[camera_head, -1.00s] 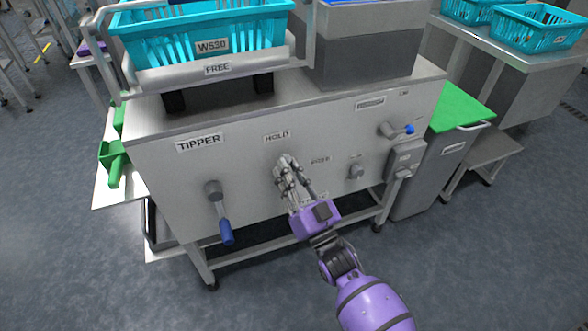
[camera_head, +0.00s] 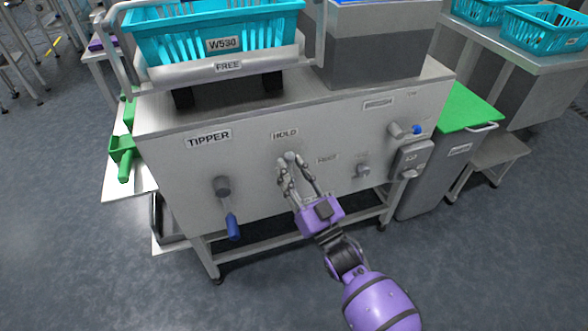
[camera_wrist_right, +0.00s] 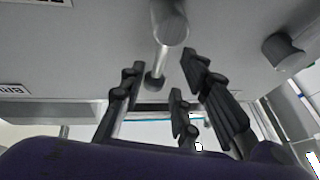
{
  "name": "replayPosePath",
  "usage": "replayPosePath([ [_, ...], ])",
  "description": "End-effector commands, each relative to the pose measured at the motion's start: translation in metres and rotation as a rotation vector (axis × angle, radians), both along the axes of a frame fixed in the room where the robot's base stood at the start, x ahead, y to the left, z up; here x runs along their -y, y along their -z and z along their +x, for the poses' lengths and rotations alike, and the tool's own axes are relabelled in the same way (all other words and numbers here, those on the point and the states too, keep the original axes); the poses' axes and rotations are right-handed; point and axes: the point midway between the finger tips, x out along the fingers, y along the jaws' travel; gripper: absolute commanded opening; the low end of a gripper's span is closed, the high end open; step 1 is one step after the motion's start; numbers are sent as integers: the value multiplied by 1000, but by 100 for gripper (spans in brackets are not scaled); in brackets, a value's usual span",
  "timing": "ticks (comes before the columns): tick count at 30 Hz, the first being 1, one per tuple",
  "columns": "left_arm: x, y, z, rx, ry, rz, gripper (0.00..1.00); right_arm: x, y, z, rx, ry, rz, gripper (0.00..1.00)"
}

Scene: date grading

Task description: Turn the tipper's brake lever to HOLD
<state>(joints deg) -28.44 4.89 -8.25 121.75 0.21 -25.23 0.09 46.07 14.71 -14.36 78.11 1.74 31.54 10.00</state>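The tipper's grey panel (camera_head: 255,195) faces me, with the labels TIPPER (camera_head: 208,138) and HOLD (camera_head: 285,133). My right gripper (camera_head: 290,161) is at the panel just below HOLD, its fingers spread. In the right wrist view, the fingers (camera_wrist_right: 163,78) are apart, with a grey round hub (camera_wrist_right: 171,26) ahead of them and a short arm with a dark knob (camera_wrist_right: 154,82) between them. This looks like the brake lever; in the head view my gripper mostly hides it. I cannot tell whether any finger touches it. My left gripper is not in view.
A blue-handled lever (camera_head: 232,226) hangs under TIPPER. A small knob (camera_head: 363,170) and another blue-tipped lever (camera_head: 416,129) sit further right. A teal basket (camera_head: 215,30) stands on the cradle above, marked FREE. A green-lidded bin (camera_head: 440,165) stands at the right.

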Motion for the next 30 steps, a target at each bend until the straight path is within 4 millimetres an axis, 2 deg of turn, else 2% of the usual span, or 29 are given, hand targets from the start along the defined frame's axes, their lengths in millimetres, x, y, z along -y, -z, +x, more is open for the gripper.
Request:
replayPosePath([
  [6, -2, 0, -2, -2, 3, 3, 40, 2, 0, 0, 0, 2, 1, 30],
  [10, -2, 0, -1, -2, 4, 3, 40, 7, 4, -8, -2, 2, 1, 30],
  [22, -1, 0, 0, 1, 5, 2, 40, 42, 35, -73, -3, 2, 0, 30],
  [30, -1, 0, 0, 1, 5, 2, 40, 54, 44, -95, 0, 0, 0, 30],
])
